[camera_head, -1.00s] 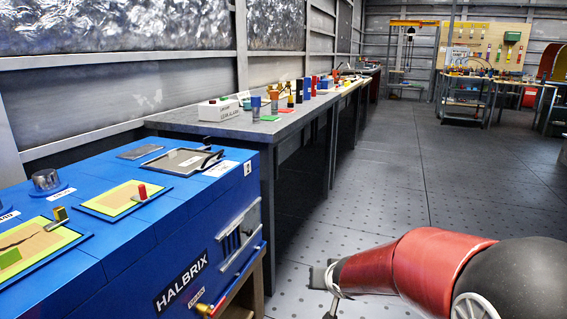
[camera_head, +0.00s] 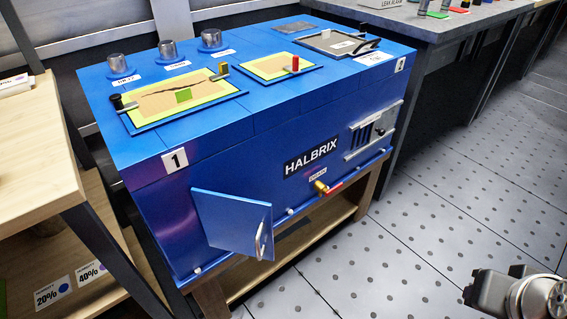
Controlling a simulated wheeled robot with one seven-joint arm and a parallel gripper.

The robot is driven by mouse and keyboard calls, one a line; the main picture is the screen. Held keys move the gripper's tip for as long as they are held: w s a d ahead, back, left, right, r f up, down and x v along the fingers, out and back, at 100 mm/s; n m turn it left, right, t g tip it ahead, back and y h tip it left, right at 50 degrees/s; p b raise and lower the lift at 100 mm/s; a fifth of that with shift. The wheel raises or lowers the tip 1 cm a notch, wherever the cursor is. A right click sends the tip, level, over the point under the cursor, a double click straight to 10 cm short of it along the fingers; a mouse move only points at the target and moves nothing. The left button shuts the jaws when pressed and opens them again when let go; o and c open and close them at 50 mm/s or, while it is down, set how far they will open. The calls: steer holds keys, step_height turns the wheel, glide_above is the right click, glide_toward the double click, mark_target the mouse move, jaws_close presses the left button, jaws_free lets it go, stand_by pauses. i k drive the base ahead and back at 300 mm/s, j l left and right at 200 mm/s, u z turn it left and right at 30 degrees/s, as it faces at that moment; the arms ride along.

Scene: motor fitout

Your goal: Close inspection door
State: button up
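The inspection door (camera_head: 232,222) is a blue panel on the front left of the blue HALBRIX machine (camera_head: 250,150), below the label 1. It stands swung open, out from the machine's front face. A silver bar handle (camera_head: 261,240) is on the door near its free edge. My gripper (camera_head: 472,292) shows only in part at the lower right corner, over the floor, well to the right of the door and apart from the machine. Its fingers are too small and edge-on to tell whether it is open or shut.
A wooden shelf unit (camera_head: 45,190) stands close at the left of the machine. A grey workbench (camera_head: 425,25) stands behind at the upper right. The perforated floor (camera_head: 420,235) ahead is clear.

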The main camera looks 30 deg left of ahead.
mark_target(242, 226)
steer(key=u, duration=2)
steer(key=k+j+u, duration=0.2)
steer(key=i+j, duration=0.05)
steer(key=j, duration=0.05)
